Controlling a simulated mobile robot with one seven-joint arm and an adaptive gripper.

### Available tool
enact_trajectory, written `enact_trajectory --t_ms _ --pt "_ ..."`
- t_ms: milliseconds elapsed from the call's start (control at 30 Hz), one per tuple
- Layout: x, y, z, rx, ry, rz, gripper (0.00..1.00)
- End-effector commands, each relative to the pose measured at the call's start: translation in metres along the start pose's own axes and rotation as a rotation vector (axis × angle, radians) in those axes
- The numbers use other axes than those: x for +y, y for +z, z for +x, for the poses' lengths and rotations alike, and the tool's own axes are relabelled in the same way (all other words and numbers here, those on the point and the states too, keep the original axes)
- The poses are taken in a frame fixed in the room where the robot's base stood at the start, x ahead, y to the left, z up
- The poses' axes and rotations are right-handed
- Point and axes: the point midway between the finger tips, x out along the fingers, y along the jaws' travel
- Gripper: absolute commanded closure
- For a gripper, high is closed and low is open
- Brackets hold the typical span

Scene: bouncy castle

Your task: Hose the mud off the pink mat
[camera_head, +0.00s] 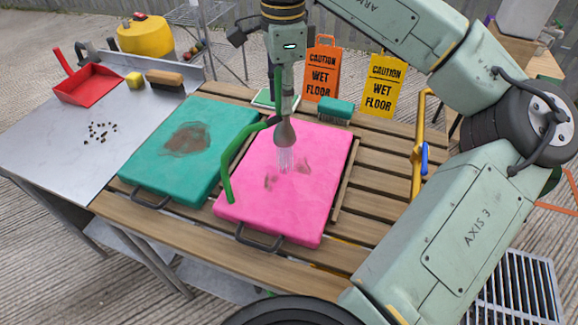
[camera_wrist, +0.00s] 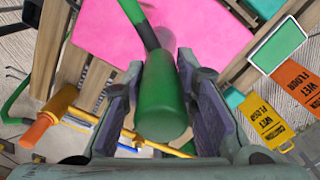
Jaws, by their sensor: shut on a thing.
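The pink mat (camera_head: 318,205) lies flat on the slatted wooden table, with its black handle towards the front. Small brown mud marks (camera_head: 303,168) show near its middle, partly behind the spray. My gripper (camera_head: 286,100) is above the mat's back part, shut on the green hose wand (camera_wrist: 162,100). The wand's dark nozzle (camera_head: 285,134) points down, and a pale spray of water (camera_head: 285,158) comes from it onto the mat. The green hose (camera_head: 228,175) bends down over the mat's left edge. The pink mat also fills the top of the wrist view (camera_wrist: 205,30).
A teal mat (camera_head: 215,130) with a brown mud patch lies to the left. A teal brush (camera_head: 336,109) sits behind the pink mat. Orange (camera_head: 321,70) and yellow (camera_head: 383,85) wet-floor signs stand at the back. A yellow-handled tool (camera_head: 418,150) lies right of the mat.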

Motion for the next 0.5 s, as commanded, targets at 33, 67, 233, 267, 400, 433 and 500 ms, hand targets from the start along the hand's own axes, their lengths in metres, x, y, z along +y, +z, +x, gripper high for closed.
enact_trajectory --t_ms 33,67,233,267,400,433,500 --pt "0.000 -0.004 0.000 -0.001 0.000 0.002 0.98" --pt "0.000 -0.005 0.000 -0.001 -0.001 0.003 0.98" --pt "0.002 -0.016 0.000 -0.001 -0.001 0.002 0.98" --pt "0.002 -0.018 0.000 -0.001 -0.001 0.002 0.98" --pt "0.003 -0.026 0.000 -0.002 0.000 0.001 0.98" --pt "0.003 -0.028 0.000 -0.002 0.000 0.002 0.98" --pt "0.003 -0.032 0.000 -0.002 0.000 0.003 0.98"
